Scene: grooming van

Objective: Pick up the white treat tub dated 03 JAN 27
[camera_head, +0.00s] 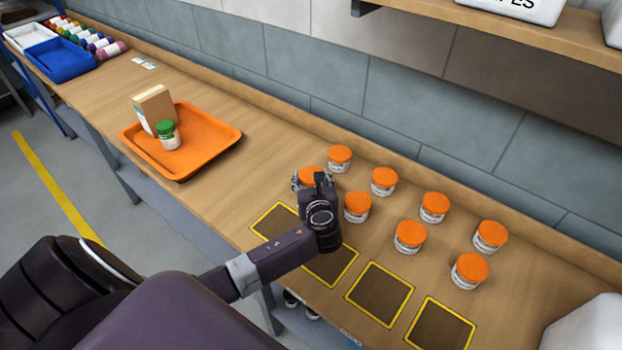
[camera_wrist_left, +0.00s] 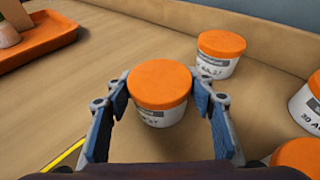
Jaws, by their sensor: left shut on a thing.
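Several white treat tubs with orange lids stand on the wooden bench, right of the middle in the head view. My left gripper (camera_head: 312,182) is shut on one tub (camera_head: 309,174), at the left end of the group. In the left wrist view, the fingers of my left gripper (camera_wrist_left: 160,105) are on both sides of this tub (camera_wrist_left: 160,113). The date on its label is too small to read. Another tub (camera_wrist_left: 219,62) stands just behind it, also shown in the head view (camera_head: 340,158). My right gripper is not in view.
An orange tray (camera_head: 205,152) holds a box (camera_head: 152,109) and a green-lidded jar (camera_head: 168,137) to the left. Other tubs (camera_head: 357,208) stand close on the right. Several yellow-edged dark squares (camera_head: 380,293) line the bench's front. A wall backs the bench.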

